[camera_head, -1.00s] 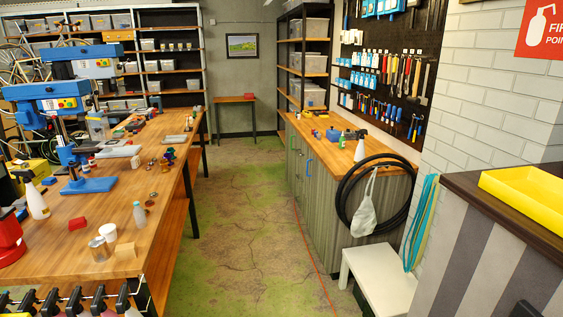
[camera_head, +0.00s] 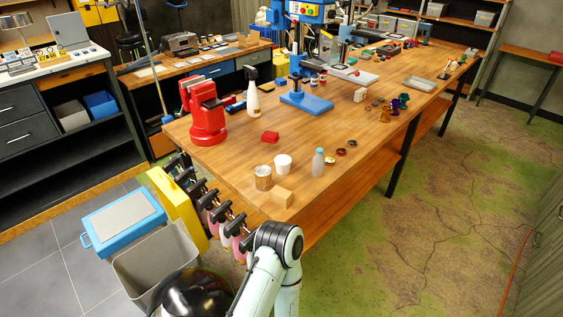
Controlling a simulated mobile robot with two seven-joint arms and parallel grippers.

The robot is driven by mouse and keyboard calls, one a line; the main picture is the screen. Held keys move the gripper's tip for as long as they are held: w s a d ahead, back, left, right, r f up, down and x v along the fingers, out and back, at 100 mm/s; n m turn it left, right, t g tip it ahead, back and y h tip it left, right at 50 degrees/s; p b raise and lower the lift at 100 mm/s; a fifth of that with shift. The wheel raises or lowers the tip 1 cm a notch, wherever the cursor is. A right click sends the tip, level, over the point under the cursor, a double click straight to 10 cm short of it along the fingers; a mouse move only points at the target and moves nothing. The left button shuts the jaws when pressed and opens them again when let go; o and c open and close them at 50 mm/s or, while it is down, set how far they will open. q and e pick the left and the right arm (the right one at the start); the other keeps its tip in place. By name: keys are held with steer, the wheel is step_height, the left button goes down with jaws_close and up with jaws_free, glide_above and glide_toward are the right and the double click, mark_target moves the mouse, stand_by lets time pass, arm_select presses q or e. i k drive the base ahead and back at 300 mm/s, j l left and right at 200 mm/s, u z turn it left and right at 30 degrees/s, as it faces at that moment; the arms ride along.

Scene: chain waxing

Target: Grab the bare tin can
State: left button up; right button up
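The bare tin can (camera_head: 263,178) appears to be the small metallic can standing upright near the front corner of the wooden workbench (camera_head: 235,150). A white cup or tin (camera_head: 283,163) stands just behind it to the right. A small wooden block (camera_head: 282,198) sits in front of it to the right. A pale blue-grey bottle (camera_head: 318,162) stands further right. One of my arms shows at the bottom centre, beyond the bench's front edge. Neither gripper is in view.
A red vise (camera_head: 204,115), a white spray bottle (camera_head: 253,100), a red block (camera_head: 270,137) and a blue drill-press base (camera_head: 305,104) stand further back on the bench. Several bottles hang along its front edge. A grey bin (camera_head: 160,262) and blue cooler (camera_head: 122,219) stand left on the floor.

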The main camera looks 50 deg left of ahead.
mark_target(263, 174)
steer(key=i+z, duration=0.3)
steer(key=i, duration=0.45)
steer(key=i+j+z, duration=0.1)
steer(key=i+z, duration=0.15)
steer(key=i, duration=0.55)
steer(key=u, duration=0.4)
steer(key=i+u, duration=0.1)
steer(key=u, duration=0.25)
steer(key=l+u, duration=0.1)
steer(key=u, duration=0.3)
steer(key=i+l+u, duration=0.1)
steer(key=u, duration=2.1)
